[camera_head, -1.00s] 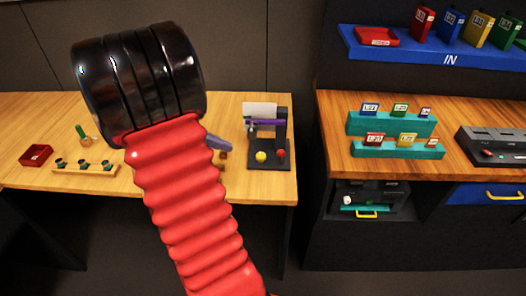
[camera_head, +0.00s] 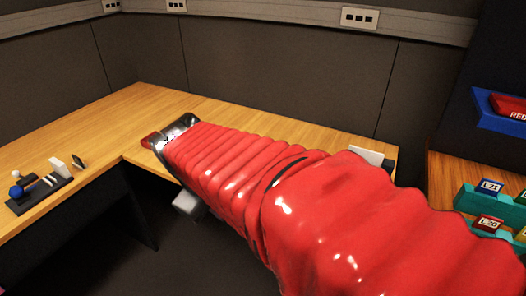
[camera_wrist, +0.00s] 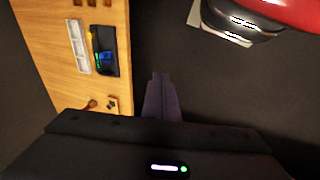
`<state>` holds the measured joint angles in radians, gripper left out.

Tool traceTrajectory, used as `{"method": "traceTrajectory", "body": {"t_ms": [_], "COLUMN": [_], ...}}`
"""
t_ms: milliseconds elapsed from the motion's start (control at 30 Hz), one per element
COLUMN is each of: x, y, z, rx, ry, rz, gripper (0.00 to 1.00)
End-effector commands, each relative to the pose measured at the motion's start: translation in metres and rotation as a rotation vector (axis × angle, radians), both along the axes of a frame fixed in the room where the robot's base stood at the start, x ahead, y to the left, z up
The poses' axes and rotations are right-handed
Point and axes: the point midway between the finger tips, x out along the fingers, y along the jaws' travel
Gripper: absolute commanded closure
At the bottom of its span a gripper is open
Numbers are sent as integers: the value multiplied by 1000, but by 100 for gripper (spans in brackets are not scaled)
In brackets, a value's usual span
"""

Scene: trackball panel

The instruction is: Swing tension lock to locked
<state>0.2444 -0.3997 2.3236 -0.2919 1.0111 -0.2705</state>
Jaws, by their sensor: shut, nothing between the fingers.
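A dark panel (camera_head: 40,192) with a blue ball, a small white ball and a pale upright plate stands on the left desk in the head view. It may be the trackball panel; I cannot make out the tension lock. In the wrist view, a black panel (camera_wrist: 104,51) with small blue and green parts lies on a wooden top; I cannot tell if it is the same one. My gripper (camera_wrist: 161,76) is shut and empty in the wrist view, over dark space to the right of the wooden top. My red arm hides part of the desk.
The wooden desk (camera_head: 82,128) runs along the walls and forms a corner. In the wrist view, a white tray-like thing (camera_wrist: 79,47) and a small reddish knob (camera_wrist: 91,104) are on the top. Teal racks with labelled blocks (camera_head: 490,186) stand at the right.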

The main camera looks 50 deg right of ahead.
Motion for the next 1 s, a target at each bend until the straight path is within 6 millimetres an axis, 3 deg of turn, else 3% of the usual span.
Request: {"method": "traceTrajectory", "body": {"t_ms": [100,300,500,1000], "x": [-3,-12,-22,-24], "y": [37,94,131,139], "z": [7,16,21,22], "rx": [65,197,308,337], "ry": [-102,-251,-338,-355], "rz": [-13,-43,-67,-76], "gripper": [100,100,100,100]}}
